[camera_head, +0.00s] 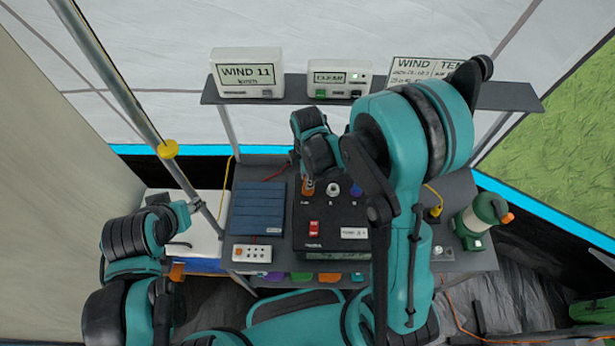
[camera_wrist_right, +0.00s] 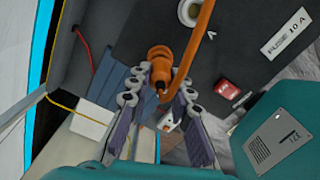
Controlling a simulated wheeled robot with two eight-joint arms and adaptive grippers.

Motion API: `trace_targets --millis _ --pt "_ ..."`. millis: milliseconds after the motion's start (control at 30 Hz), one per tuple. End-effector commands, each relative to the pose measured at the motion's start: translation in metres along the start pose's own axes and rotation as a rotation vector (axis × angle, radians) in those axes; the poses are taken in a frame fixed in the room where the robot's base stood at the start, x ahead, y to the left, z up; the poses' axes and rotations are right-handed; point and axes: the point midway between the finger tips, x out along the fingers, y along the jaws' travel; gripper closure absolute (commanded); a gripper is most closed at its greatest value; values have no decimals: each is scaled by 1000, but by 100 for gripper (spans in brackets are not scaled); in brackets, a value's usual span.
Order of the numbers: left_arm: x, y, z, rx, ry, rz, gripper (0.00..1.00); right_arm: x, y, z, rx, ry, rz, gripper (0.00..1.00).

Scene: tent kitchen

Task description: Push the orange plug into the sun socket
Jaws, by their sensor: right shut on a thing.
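The orange plug (camera_wrist_right: 160,62) is between the fingers of my right gripper (camera_wrist_right: 160,88), which is shut on it. Its orange cable (camera_wrist_right: 203,38) arcs up beside it in the wrist view. In the head view orange (camera_head: 308,187) shows at the left end of the socket row on the black box (camera_head: 330,212), just below my right gripper (camera_head: 309,176). The small socket labels are too blurred to read, and the contact between plug and socket is hidden. My left gripper (camera_head: 183,212) is at the left, away from the box; its fingers are too small to judge.
The box carries a white socket (camera_head: 333,189), a blue socket (camera_head: 355,188), a red switch (camera_head: 314,228) and a fuse label (camera_head: 354,233). A blue panel (camera_head: 258,208) and a power strip (camera_head: 251,253) lie left. A green lantern (camera_head: 482,220) stands right.

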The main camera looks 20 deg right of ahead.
Motion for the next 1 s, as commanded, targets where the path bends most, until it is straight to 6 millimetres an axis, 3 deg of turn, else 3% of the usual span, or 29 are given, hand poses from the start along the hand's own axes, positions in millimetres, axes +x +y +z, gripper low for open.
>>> trace_targets --millis 833,867,900,933,1000 --pt "15 0 10 0 0 0 60 18 0 0 0 0 0 100" --pt "15 0 10 0 0 0 60 18 0 0 0 0 0 77" --pt "14 0 10 0 0 0 60 17 0 0 0 0 0 67" --pt "14 0 10 0 0 0 60 17 0 0 0 0 0 59" --pt "14 0 10 0 0 0 60 17 0 0 0 0 0 56"
